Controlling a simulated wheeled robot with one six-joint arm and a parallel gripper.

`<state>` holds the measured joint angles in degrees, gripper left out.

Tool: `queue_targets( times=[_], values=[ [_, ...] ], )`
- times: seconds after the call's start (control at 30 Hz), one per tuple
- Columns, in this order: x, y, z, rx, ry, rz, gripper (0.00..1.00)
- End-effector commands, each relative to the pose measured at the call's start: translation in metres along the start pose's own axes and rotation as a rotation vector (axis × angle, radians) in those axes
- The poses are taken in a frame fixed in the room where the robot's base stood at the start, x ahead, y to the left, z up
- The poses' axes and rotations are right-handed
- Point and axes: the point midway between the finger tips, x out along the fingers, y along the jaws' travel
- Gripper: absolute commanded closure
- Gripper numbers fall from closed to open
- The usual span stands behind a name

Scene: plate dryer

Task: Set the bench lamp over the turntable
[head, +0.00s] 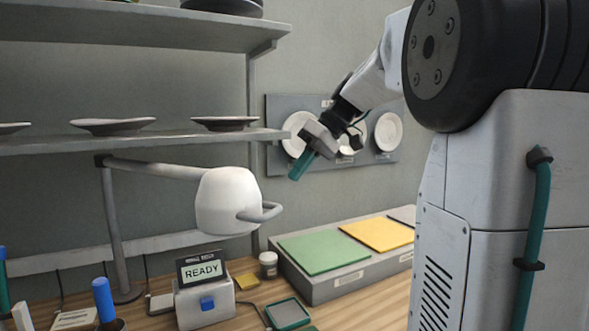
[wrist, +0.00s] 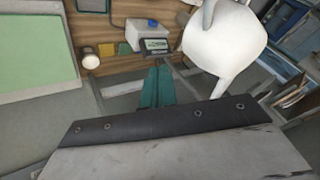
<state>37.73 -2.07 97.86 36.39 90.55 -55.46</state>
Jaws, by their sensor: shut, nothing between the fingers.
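The bench lamp has a white rounded head (head: 222,203) with a grey loop handle (head: 262,212) on its right side. Its grey arm (head: 160,170) runs from an upright post (head: 112,225) at the left. The lamp head also shows in the wrist view (wrist: 225,45), at the upper right. My gripper (head: 299,168) is raised to the right of the lamp head and higher, clear of it. Its teal fingers are together and empty, also seen in the wrist view (wrist: 156,86). I cannot make out a turntable in either view.
A box with a READY display (head: 203,268) and blue button stands below the lamp. A grey block with green (head: 324,252) and yellow (head: 377,233) pads lies right. Shelves with plates (head: 113,126) hang above the lamp. A jar (head: 268,265) and blue-handled tool (head: 103,299) stand on the bench.

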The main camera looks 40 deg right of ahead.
Motion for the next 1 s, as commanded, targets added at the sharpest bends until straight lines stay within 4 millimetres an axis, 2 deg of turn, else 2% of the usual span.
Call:
queue_targets(
  times=[0.1,0.3,0.4,0.57,1.0],
  values=[
    [0.029,-0.003,0.000,-0.002,-0.004,-0.004,1.00],
    [0.070,-0.002,0.000,-0.001,-0.004,-0.003,1.00],
    [0.076,-0.017,0.000,-0.005,-0.002,0.001,1.00],
    [0.084,-0.031,0.001,-0.001,-0.002,0.001,1.00],
    [0.086,-0.035,0.001,0.002,-0.001,0.002,1.00]
  ],
)
